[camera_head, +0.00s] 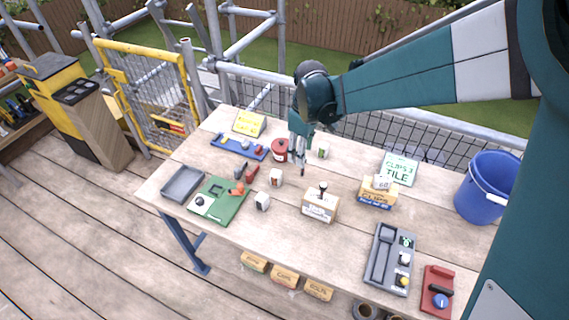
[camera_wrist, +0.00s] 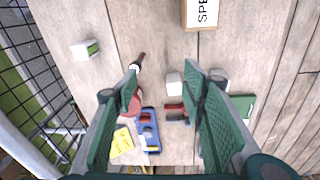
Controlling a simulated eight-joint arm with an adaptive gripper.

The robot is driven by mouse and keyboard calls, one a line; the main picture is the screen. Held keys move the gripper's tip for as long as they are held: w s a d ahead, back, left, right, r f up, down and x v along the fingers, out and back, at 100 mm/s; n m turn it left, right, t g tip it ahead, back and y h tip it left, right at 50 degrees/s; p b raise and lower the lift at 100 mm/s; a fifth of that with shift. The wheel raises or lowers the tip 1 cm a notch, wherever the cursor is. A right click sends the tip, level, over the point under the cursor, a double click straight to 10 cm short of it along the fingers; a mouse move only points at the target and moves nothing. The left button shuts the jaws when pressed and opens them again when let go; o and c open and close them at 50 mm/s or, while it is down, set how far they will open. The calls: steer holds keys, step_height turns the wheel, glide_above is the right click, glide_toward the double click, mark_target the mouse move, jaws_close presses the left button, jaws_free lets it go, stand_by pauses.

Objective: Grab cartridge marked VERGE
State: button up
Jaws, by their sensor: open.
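Several small white cartridges stand on the table, and I cannot read VERGE on any of them. One with a green label (camera_head: 323,151) stands right of my gripper and shows at the upper left of the wrist view (camera_wrist: 85,49). Another white cartridge (camera_head: 276,177) stands left of my gripper, and a third (camera_head: 262,202) is nearer the front, beside the green board. In the wrist view, one white cartridge (camera_wrist: 174,83) lies below the gap between the fingers. My gripper (camera_head: 299,165) is open and empty, pointing down above the table; it also shows in the wrist view (camera_wrist: 161,72).
A red round tin (camera_head: 280,152), a blue tray (camera_head: 230,146), a green board (camera_head: 225,207) and a grey tray (camera_head: 183,184) are on the left. A cardboard box (camera_head: 320,206) is in front, a boxed stack (camera_head: 376,195) and a blue bucket (camera_head: 487,190) to the right.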

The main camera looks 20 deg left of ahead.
mark_target(276, 173)
steer(key=a+f+n, duration=0.1)
steer(key=a+f, duration=0.1)
steer(key=a, duration=0.1)
steer(key=s+a+f+n, duration=0.1)
steer(key=a+f, duration=0.2)
steer(key=s+a+f, duration=0.1)
steer(key=a+f, duration=0.2)
steer(key=shift+a+f+n+g+h, duration=0.15)
steer(key=shift+a+n+g+h, duration=0.15)
steer(key=shift+a+n+g, duration=0.1)
steer(key=shift+f, duration=1.3)
steer(key=shift+d+f, duration=0.1)
steer(key=shift+f, duration=0.05)
steer(key=shift+w+f+b, duration=0.15)
steer(key=shift+f+b, duration=0.2)
steer(key=shift+f, duration=2.1)
steer(key=c, duration=0.9)
